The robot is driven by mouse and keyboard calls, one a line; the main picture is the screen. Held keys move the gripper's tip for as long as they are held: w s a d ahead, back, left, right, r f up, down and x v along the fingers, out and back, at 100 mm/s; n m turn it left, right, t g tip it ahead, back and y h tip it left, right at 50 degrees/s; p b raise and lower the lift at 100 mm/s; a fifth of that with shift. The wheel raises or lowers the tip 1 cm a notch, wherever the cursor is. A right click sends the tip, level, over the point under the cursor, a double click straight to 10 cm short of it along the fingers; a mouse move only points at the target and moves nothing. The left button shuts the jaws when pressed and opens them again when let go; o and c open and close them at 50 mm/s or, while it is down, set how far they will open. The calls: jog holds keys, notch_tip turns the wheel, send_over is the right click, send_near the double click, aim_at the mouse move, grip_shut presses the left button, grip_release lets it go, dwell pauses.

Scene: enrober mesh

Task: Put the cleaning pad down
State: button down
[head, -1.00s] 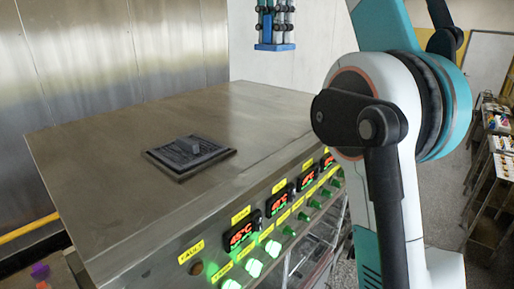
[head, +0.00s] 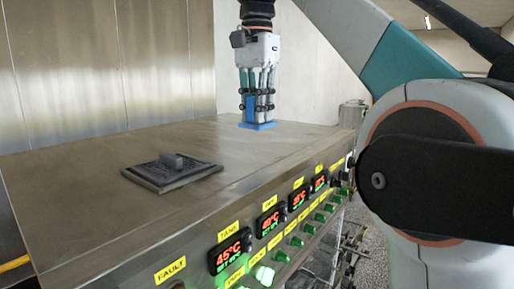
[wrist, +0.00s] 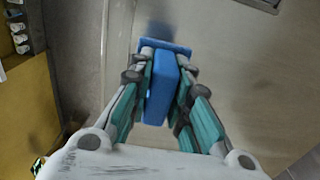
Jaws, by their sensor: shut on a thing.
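The cleaning pad (head: 258,126) is blue, with a flat base and an upright block as its grip. It also shows in the wrist view (wrist: 164,85), with the block between the fingers and the base beyond the fingertips. My gripper (head: 257,107) points down and is shut on the block. The pad's base is level, at or just above the far part of the steel machine top (head: 110,195). I cannot tell whether it touches. In the wrist view a dark shadow lies beside the base.
A dark grey mesh plate with a raised block (head: 172,172) lies on the machine top, nearer and to the left. The front panel has lit displays (head: 231,253) and green buttons. The steel between plate and pad is clear. A steel wall (head: 110,70) stands behind.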

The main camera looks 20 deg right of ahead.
jog(key=shift+f, duration=3.4)
jog(key=shift+f, duration=0.1)
jog(key=c, duration=1.5)
grip_release()
notch_tip(320, 180, up, 12)
jog(key=shift+r+p, duration=0.1)
jog(key=shift+p, duration=0.7)
